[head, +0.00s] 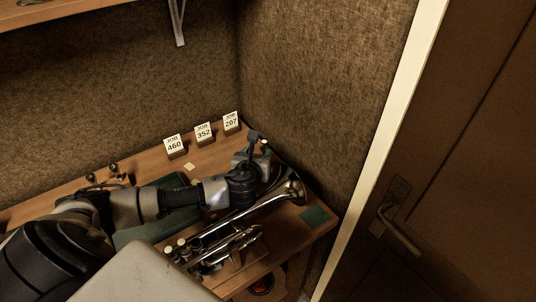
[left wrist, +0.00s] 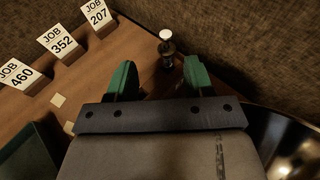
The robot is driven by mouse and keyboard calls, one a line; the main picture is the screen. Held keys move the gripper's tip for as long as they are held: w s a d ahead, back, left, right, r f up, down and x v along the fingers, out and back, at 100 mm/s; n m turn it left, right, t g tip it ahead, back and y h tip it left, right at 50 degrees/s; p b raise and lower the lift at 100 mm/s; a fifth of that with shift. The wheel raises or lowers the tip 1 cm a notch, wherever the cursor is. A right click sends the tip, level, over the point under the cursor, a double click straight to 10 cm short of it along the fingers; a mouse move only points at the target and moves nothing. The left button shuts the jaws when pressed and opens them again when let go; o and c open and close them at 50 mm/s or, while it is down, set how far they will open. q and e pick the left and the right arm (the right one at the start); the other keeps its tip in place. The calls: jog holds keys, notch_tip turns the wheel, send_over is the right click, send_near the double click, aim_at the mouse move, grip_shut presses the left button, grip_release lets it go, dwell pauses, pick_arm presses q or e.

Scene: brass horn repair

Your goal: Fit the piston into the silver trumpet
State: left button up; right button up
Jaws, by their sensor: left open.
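The silver trumpet (head: 240,212) lies on the bench in the head view, its bell (head: 293,190) toward the right and its pale-topped valves (head: 178,246) toward the front left. My left gripper (head: 259,150) is over the back right part of the bench, behind the bell. In the left wrist view the left gripper (left wrist: 160,78) is open with two green fingers. A dark piston with a white top (left wrist: 166,48) stands upright just beyond the fingertips, roughly between them, and does not look gripped. My right gripper is not in view.
Job cards 460 (head: 174,145), 352 (head: 204,132) and 207 (head: 230,121) stand along the back of the bench. A green mat (head: 148,233) lies under my left arm and a small green square (head: 315,216) lies at the right. Felt-like walls close in behind and right.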

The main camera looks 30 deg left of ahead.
aim_at(264, 143)
pick_arm(q)
jog(key=w+p, duration=0.1)
jog(key=w, duration=0.1)
jog(key=w+p, duration=0.1)
jog(key=shift+w+a, duration=0.4)
jog(key=shift+x, duration=1.15)
jog(key=shift+f, duration=0.1)
jog(key=shift+c, duration=1.4)
jog(key=c, duration=0.5)
grip_shut()
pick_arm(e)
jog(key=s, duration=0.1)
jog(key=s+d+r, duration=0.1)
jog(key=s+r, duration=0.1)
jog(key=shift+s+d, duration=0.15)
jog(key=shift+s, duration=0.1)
